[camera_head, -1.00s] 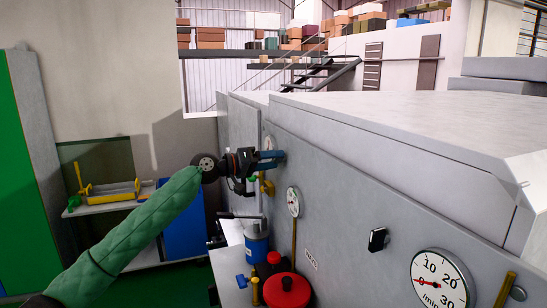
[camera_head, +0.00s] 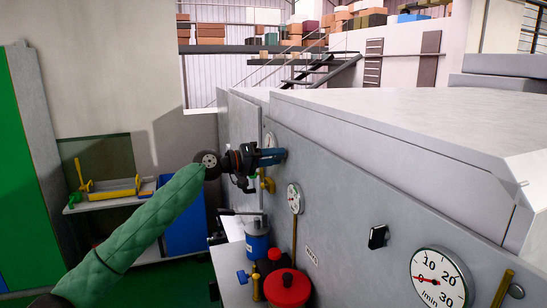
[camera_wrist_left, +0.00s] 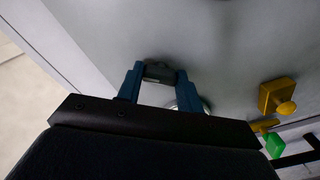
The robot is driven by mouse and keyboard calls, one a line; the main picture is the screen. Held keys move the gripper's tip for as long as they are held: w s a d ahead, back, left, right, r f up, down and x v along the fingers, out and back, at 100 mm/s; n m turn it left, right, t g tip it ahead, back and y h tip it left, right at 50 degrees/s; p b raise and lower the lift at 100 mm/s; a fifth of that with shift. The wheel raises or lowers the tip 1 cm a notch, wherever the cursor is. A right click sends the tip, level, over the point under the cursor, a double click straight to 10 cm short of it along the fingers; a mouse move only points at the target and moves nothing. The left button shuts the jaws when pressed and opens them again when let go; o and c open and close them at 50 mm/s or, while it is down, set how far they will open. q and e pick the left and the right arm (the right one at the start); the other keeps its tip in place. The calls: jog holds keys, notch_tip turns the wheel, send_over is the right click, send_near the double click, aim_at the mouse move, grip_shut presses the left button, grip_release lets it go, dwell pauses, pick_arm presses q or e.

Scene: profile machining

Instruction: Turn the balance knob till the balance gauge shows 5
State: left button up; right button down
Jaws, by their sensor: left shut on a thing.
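My left gripper (camera_head: 281,156) reaches the grey machine panel at its far end, its blue fingers against the panel. In the left wrist view the fingers (camera_wrist_left: 158,77) are shut on a small dark knob (camera_wrist_left: 160,71). A round white gauge (camera_head: 270,139) sits just behind the gripper and is mostly hidden by it. In the left wrist view only a pale edge of a gauge (camera_wrist_left: 205,104) shows beside the right finger. I cannot read its needle or any label. My right gripper is out of view.
A small gauge (camera_head: 294,198), a black knob (camera_head: 377,237) and a large l/min gauge (camera_head: 440,279) line the panel nearer me. A yellow valve (camera_head: 267,182) is just below the gripper. A blue canister (camera_head: 257,244) and red-lidded container (camera_head: 287,288) stand below.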

pick_arm(q)
jog(key=n, duration=0.3)
jog(key=shift+p, duration=0.35)
jog(key=o, duration=0.7)
jog(key=shift+c, duration=0.2)
jog(key=o, duration=0.3)
jog(key=shift+a+f, duration=0.1)
jog(key=shift+a, duration=0.15)
jog(key=shift+b+v, duration=1.95)
jog(key=shift+v, duration=1.75)
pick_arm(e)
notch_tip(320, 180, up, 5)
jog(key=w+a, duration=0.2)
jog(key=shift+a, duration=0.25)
